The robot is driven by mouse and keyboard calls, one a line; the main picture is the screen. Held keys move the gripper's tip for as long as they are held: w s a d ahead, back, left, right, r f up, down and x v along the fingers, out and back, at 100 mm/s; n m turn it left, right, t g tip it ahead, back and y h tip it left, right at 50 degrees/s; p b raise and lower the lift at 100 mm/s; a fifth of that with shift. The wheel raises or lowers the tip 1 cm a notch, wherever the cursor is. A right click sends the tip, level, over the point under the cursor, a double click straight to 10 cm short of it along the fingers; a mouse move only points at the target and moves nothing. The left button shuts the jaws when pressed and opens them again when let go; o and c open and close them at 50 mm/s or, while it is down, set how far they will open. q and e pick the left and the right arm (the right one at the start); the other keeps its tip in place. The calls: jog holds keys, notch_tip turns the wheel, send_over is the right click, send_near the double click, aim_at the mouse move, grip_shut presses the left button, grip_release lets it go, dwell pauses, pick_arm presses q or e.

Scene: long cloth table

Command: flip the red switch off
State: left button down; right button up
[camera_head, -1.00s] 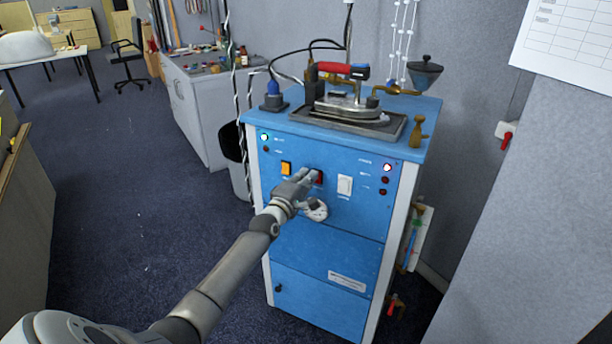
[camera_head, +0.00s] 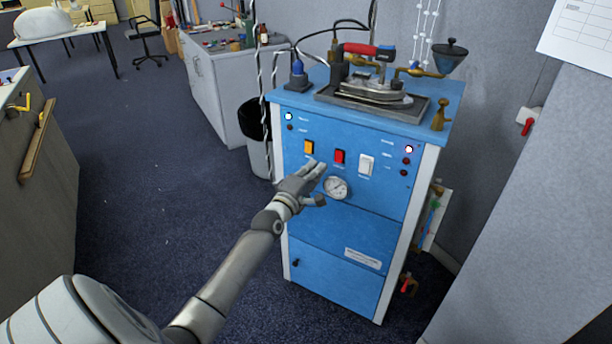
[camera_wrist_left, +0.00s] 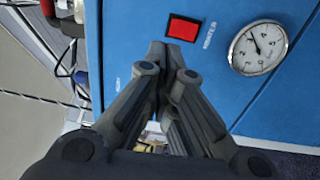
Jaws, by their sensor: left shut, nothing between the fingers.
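The red switch (camera_head: 339,157) is on the front panel of the blue machine (camera_head: 340,240), between an orange switch (camera_head: 308,147) and a white switch (camera_head: 366,165). It also shows in the left wrist view (camera_wrist_left: 184,28), beside a printed label and a round gauge. My left gripper (camera_head: 319,172) is shut and empty, in front of the panel, below and left of the red switch. In the left wrist view its closed fingertips (camera_wrist_left: 168,48) appear just beside the red switch. I cannot tell whether they touch the panel. My right gripper is not in view.
An iron (camera_head: 375,92) rests on a tray on top of the machine. The gauge (camera_head: 337,188) sits below the red switch. A grey bin (camera_head: 257,157) stands left of the machine. A grey wall (camera_head: 540,200) is at the right. The floor at left is clear.

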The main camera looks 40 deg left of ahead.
pick_arm(q)
jog(key=s, duration=0.4)
jog(key=shift+s+d+r, duration=0.25)
jog(key=shift+s+r, duration=0.15)
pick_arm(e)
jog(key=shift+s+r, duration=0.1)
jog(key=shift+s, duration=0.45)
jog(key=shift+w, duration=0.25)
